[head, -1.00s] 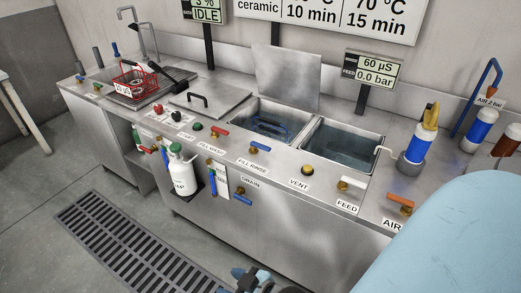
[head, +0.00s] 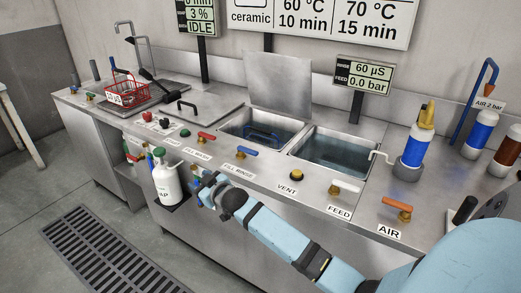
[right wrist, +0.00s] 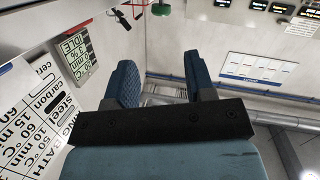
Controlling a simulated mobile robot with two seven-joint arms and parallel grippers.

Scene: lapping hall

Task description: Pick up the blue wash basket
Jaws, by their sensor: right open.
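The blue wash basket (head: 262,136) sits down in the left open tank of the steel bench; its blue handle shows and its lower part is hidden in the tank. My right gripper (head: 205,182) is in front of the bench, low and to the left of the basket, and apart from it. In the right wrist view its two blue fingers (right wrist: 160,84) stand apart with nothing between them. My left gripper is not in view.
A hinged lid (head: 279,80) stands open behind the tank.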

